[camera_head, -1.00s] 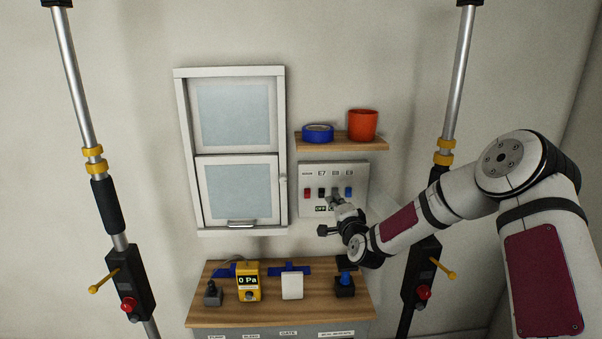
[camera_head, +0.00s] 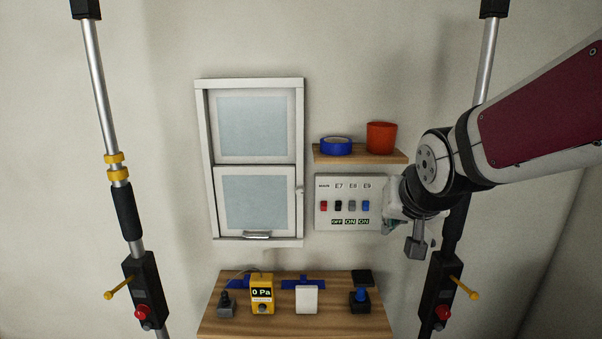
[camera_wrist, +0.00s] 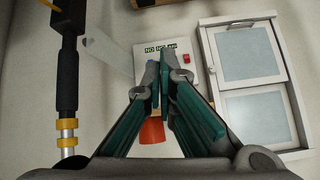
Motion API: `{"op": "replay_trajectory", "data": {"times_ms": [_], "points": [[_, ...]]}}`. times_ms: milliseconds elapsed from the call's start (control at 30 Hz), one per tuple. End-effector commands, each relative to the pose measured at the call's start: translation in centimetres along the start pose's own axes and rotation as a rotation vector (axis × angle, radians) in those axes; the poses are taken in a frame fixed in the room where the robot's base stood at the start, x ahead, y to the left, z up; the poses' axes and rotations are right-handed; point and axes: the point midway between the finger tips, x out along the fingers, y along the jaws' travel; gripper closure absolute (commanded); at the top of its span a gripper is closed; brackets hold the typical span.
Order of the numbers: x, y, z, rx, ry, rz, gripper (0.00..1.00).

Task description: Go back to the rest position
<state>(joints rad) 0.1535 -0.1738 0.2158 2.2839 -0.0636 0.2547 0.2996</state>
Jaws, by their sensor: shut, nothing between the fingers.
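My gripper (camera_head: 393,212) is at the right end of the white switch panel (camera_head: 326,216) in the head view, partly hidden by my wrist. In the wrist view the two green-sided fingers of my gripper (camera_wrist: 163,72) come together at the tips, with nothing between them. The panel (camera_wrist: 147,51) shows upside down behind the fingertips. In the head view the panel bears red, black, grey and blue switches and small labels reading OFF, ON, ON. I cannot tell how far my gripper is from the panel.
A wooden shelf (camera_head: 350,157) holds a blue tape roll (camera_head: 336,148) and an orange cup (camera_head: 381,138). The window (camera_head: 254,160) is closed. Below, a wooden table (camera_head: 330,322) carries a yellow gauge (camera_head: 262,292) reading 0 Pa. Poles stand left (camera_head: 98,75) and right (camera_head: 487,60).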

Motion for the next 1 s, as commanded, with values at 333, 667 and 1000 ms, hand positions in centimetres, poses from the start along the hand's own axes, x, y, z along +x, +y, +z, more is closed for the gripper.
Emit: {"op": "replay_trajectory", "data": {"times_ms": [333,667,1000], "points": [[-11.8,4.0,9.7,-0.120,-0.178,0.056,1.00],[-16.0,5.3,15.6,-0.168,-0.281,0.024,1.00],[-16.1,5.3,15.7,-0.169,-0.284,0.023,1.00]]}}
